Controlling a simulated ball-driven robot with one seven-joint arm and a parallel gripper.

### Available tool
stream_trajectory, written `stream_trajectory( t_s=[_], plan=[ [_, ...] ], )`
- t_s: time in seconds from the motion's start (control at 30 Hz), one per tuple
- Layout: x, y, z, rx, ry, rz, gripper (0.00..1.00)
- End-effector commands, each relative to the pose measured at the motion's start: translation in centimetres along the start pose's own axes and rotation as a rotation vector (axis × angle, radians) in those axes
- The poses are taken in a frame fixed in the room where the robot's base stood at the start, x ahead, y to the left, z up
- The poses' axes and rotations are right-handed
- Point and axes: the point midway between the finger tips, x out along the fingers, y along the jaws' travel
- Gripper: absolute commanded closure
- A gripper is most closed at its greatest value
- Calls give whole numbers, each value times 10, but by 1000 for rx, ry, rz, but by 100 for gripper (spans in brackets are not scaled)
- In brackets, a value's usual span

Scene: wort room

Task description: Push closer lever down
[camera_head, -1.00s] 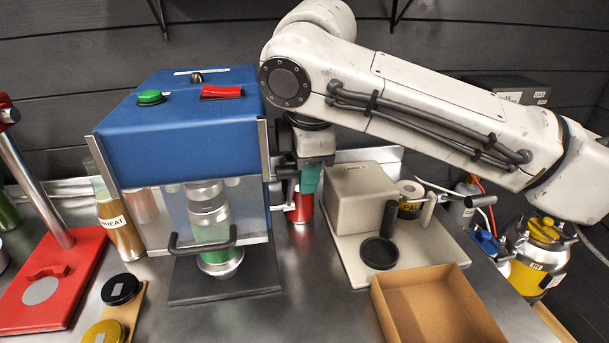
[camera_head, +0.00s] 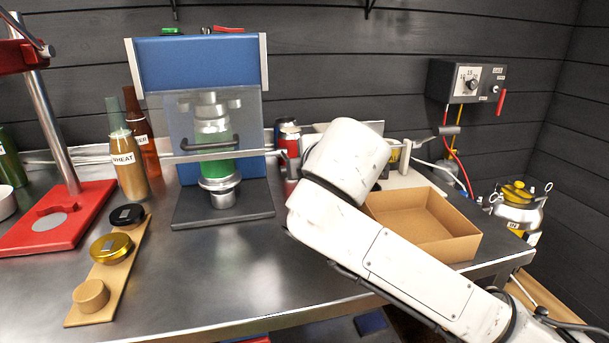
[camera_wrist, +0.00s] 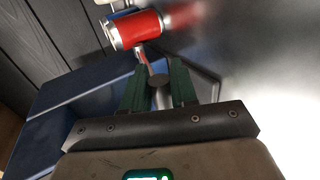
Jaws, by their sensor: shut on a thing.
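The blue closer machine (camera_head: 200,65) stands at the back of the bench, with a clear guard and a black U-shaped handle (camera_head: 208,147) at the front. A green can (camera_head: 222,167) stands upright inside it on a round metal lifter (camera_head: 221,190). The blue side of the machine (camera_wrist: 80,84) lies to the left of the fingers there.
A red can (camera_head: 290,150) stands right of the machine; it also shows just beyond the fingers in the wrist view (camera_wrist: 137,30). An open cardboard box (camera_head: 455,245) is at right. A red stand (camera_head: 75,220) and a wooden strip with lids (camera_head: 95,308) are at left.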

Motion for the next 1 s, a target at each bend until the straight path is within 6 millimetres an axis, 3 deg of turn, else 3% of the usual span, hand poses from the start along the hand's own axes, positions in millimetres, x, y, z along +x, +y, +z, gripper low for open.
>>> stream_trajectory(
  t_s=[0.03, 0.2, 1.0],
  plan=[
    [6, -15, 0, 2, 1, 32, 100],
    [10, -27, 0, 1, 1, 139, 100],
    [19, -40, -1, -2, 1, 135, 100]
  ],
)
